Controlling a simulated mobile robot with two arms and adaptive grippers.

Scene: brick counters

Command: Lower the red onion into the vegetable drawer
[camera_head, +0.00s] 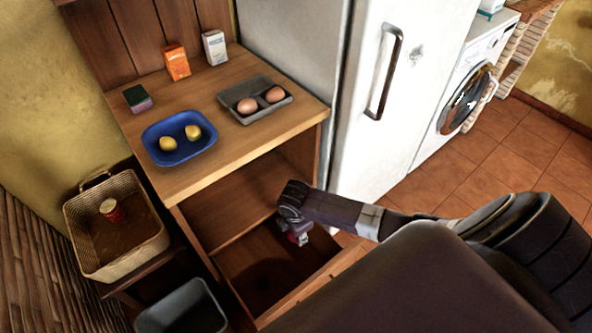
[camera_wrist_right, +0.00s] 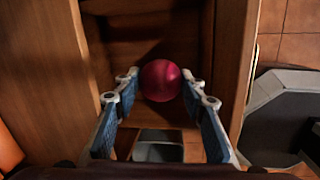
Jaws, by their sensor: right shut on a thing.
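The red onion (camera_wrist_right: 161,80) is a round, deep red-purple ball held between the fingertips of my right gripper (camera_wrist_right: 161,84) in the right wrist view. In the head view my right gripper (camera_head: 297,234) reaches from the right over the open wooden drawer (camera_head: 247,266) under the counter. The onion is mostly hidden there by the gripper. I cannot tell how high it hangs above the drawer floor. The drawer's wooden side wall (camera_wrist_right: 232,60) shows in the right wrist view. The visible drawer floor is bare and dark. My left gripper is not in view.
The counter (camera_head: 190,188) above holds a blue tray (camera_head: 151,155) with two yellow items, a grey tray (camera_head: 240,117) with two eggs, boxes and a sponge. A wicker basket (camera_head: 85,262) and grey bin (camera_head: 180,312) stand left. The fridge (camera_head: 365,150) stands right of the counter.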

